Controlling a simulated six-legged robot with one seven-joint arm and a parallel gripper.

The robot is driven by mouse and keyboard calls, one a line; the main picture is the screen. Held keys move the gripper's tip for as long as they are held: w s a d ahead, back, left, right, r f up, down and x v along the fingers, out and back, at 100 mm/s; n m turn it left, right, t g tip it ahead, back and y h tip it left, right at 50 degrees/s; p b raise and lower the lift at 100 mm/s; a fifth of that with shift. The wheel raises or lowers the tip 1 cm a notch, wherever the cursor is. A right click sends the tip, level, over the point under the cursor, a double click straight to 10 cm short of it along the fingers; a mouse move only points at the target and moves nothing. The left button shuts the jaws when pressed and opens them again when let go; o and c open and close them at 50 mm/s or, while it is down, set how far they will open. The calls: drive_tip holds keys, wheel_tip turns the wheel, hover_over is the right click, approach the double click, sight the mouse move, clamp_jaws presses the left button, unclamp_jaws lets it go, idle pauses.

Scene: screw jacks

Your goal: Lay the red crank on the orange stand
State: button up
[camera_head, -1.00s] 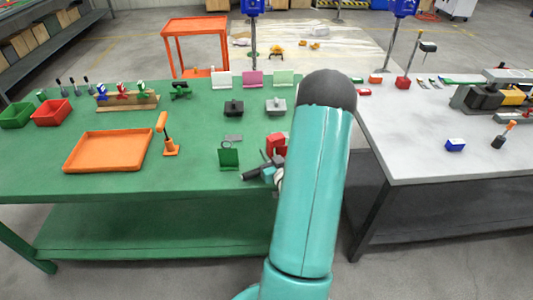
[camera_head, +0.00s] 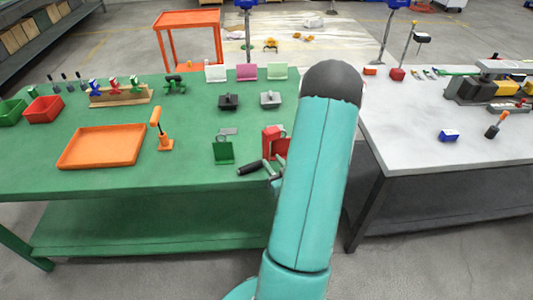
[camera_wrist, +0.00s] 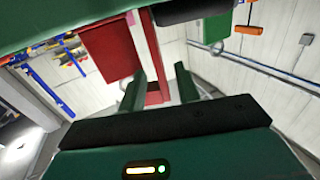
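A red upright plate-like piece (camera_head: 272,143) stands near the green table's front edge, partly hidden by my arm. In the wrist view a red panel (camera_wrist: 110,50) and a red post show beyond my fingers. A black grip on a grey rod (camera_head: 250,169) lies in front of the red piece; which part is the crank I cannot tell. My gripper (camera_wrist: 160,75) has its two dark green fingers apart, with the red post behind the gap and nothing visibly held.
A green plate with a ring (camera_head: 223,152) stands just left of the red piece. Dark and grey blocks (camera_head: 229,102) sit behind. Red (camera_head: 44,109) and green bins are at far left. An orange cart (camera_head: 190,22) stands beyond. A grey table (camera_head: 420,130) is at right.

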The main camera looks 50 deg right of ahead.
drive_tip(key=v, duration=0.5)
drive_tip(key=shift+s, duration=0.1)
